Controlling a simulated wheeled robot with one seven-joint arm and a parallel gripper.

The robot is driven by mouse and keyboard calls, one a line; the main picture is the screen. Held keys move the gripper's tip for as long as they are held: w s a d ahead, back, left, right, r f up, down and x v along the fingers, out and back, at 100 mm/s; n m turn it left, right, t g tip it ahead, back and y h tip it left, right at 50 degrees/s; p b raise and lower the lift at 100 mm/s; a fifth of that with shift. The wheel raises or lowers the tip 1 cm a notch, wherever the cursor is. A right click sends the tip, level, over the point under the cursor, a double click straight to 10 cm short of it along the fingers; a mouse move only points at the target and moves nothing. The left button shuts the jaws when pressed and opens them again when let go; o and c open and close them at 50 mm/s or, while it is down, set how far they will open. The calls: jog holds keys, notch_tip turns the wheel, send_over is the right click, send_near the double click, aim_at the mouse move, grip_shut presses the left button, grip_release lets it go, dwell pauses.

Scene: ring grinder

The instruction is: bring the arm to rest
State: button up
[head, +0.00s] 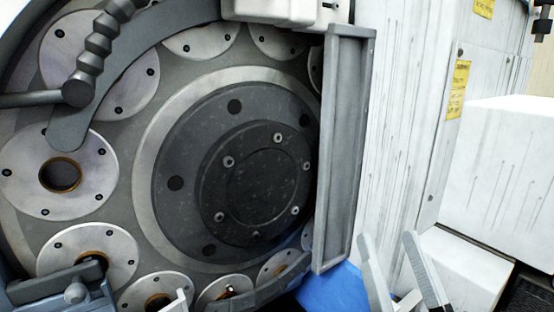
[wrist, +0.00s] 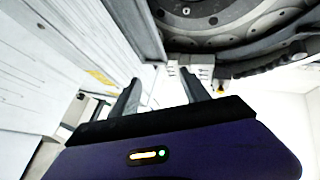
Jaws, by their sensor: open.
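My gripper (head: 396,272) shows at the lower right of the head view, its two grey fingers apart and nothing between them. In the wrist view my gripper (wrist: 161,92) also has its fingers spread and empty. It is to the right of the ring grinder's round table (head: 150,190), in front of the white machine casing, and apart from the table. A bronze-lined ring (head: 44,177) sits in a disc at the table's left.
A grey upright guard (head: 345,150) stands between the round table and the white casing (head: 400,120). A white box-shaped housing (head: 505,180) is at the right. A curved arm with a ribbed hose (head: 97,45) crosses the upper left. A blue surface (head: 335,291) lies below the guard.

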jog(key=s+d+f+g+h, duration=0.1)
jog(key=s+f+g, duration=0.3)
jog(key=s+f, duration=1)
jog(key=s+d+f+g+h, duration=0.2)
jog(key=s+d+f+g, duration=0.2)
jog(key=s+f, duration=0.9)
jog(key=s+g, duration=0.1)
jog(key=s, duration=0.2)
jog(key=shift+s+f, duration=0.3)
jog(key=shift+f, duration=0.05)
